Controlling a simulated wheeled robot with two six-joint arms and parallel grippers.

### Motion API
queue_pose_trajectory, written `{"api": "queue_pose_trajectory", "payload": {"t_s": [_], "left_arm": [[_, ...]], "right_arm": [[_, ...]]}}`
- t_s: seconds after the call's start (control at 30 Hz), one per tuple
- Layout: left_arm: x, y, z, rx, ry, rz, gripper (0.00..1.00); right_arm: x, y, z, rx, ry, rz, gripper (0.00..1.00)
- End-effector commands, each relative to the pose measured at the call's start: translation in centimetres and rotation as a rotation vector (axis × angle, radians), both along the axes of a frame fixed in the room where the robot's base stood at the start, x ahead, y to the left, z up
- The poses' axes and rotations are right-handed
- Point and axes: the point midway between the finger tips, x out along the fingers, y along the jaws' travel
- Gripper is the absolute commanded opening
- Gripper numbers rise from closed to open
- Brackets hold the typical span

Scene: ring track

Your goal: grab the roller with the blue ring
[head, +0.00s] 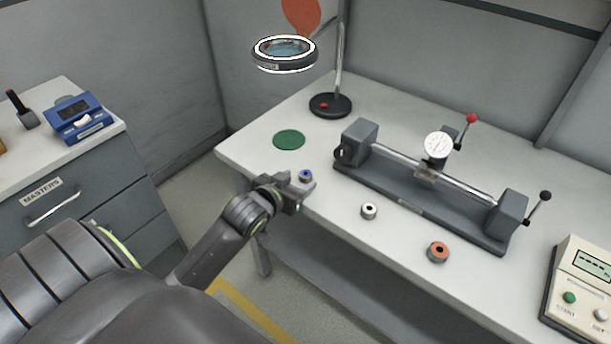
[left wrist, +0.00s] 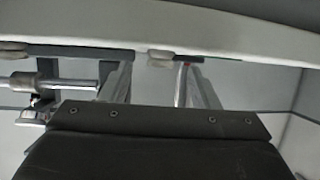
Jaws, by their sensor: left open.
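The roller with the blue ring (head: 306,176) is small and stands upright near the left front part of the white workbench. My left gripper (head: 303,191) is open at the bench's front edge, just in front of the blue-ringed roller. They overlap in the head view, so I cannot tell whether they touch. Two open fingers of this gripper also show in the left wrist view (left wrist: 160,90); I cannot make out the blue ring there. A roller with a pale ring (head: 368,212) and one with an orange ring (head: 438,252) stand further right. My right gripper is not in view.
A dark bench fixture with a dial gauge (head: 438,145) stands behind the rollers. A green disc (head: 289,140) lies behind the blue-ringed roller. A magnifier lamp base (head: 330,105) stands at the back left. A box with a display (head: 585,285) is at the right.

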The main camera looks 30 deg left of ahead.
Motion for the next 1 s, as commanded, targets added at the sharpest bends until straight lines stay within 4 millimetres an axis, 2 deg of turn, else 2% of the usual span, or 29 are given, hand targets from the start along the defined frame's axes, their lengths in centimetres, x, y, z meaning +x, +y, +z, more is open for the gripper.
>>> {"api": "queue_pose_trajectory", "payload": {"t_s": [0.1, 0.2, 0.47, 0.87, 1.0], "left_arm": [[1.5, 0.1, -0.6, -0.001, 0.0, 0.0, 0.56], [2.2, 0.1, -0.9, -0.001, 0.0, 0.0, 0.56], [2.4, 0.2, -1.0, 0.0, 0.0, 0.0, 0.56], [2.3, 0.1, -1.0, 0.0, 0.0, 0.0, 0.06], [2.4, 0.1, -0.9, 0.0, -0.001, 0.0, 0.05]], "right_arm": [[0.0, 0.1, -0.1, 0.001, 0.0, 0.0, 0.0], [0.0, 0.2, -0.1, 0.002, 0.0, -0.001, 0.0], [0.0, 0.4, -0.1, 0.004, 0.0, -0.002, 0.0], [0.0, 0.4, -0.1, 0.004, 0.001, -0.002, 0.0], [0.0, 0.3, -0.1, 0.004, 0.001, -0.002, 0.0]]}}
